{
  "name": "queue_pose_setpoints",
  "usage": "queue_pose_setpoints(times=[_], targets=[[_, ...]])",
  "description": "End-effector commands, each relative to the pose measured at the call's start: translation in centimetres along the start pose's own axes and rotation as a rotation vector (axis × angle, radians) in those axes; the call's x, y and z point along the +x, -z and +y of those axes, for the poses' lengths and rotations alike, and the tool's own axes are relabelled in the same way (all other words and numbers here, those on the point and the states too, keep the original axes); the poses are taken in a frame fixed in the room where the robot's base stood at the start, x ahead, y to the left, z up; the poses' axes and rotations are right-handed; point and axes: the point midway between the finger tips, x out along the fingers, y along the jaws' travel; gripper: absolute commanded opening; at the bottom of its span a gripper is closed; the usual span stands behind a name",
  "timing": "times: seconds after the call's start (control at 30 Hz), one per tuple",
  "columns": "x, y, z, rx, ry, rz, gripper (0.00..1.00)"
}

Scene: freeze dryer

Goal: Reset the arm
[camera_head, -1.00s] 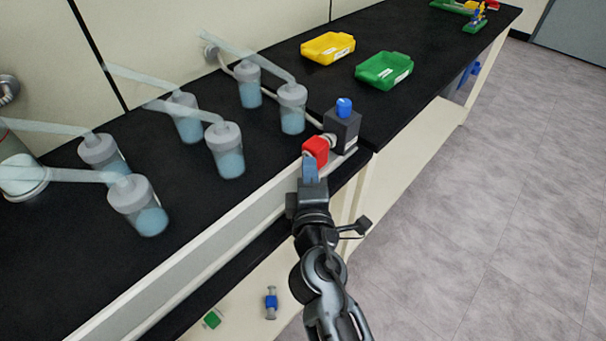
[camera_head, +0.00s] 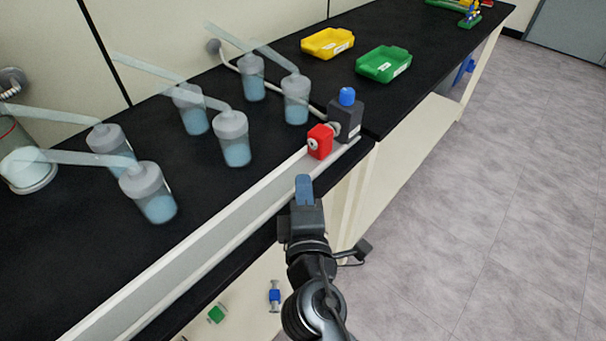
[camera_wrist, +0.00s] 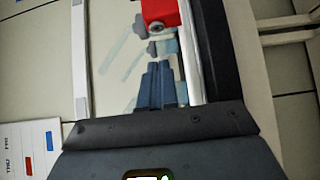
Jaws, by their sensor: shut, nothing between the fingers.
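My gripper (camera_head: 304,190) points up toward the bench's front edge in the head view, its blue-grey fingers together and empty. It is apart from a red block (camera_head: 320,142) that sits just beyond it at the bench edge. The red block joins a dark grey box with a blue knob (camera_head: 346,118). In the wrist view, the closed fingers (camera_wrist: 158,80) point at the red block (camera_wrist: 160,14), with a visible gap between them.
Several capped flasks with light blue contents (camera_head: 236,150) stand on the black bench (camera_head: 120,250) to the left. A yellow bin (camera_head: 328,42) and a green bin (camera_head: 384,64) sit farther back. Small blue and green parts lie low under the bench. The grey floor (camera_head: 520,190) at right is clear.

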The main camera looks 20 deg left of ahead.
Motion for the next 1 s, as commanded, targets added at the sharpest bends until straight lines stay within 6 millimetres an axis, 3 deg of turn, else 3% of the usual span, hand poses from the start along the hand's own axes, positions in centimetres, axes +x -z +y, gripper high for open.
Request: queue_pose_setpoints(times=[0.1,0.3,0.63,0.77,0.87,1.0], targets=[[-2.1,0.0,-0.2,0.0,0.001,0.0,0.0],[-4.4,0.0,-0.1,0.0,0.001,0.0,0.0],[-5.0,-0.1,-0.1,0.002,0.001,-0.001,0.0],[-6.3,-1.3,-1.2,0.043,0.027,-0.006,0.0],[-9.0,-3.6,-3.1,0.133,0.07,-0.019,0.0],[-14.5,-7.3,-5.7,0.325,0.136,-0.052,0.0]])
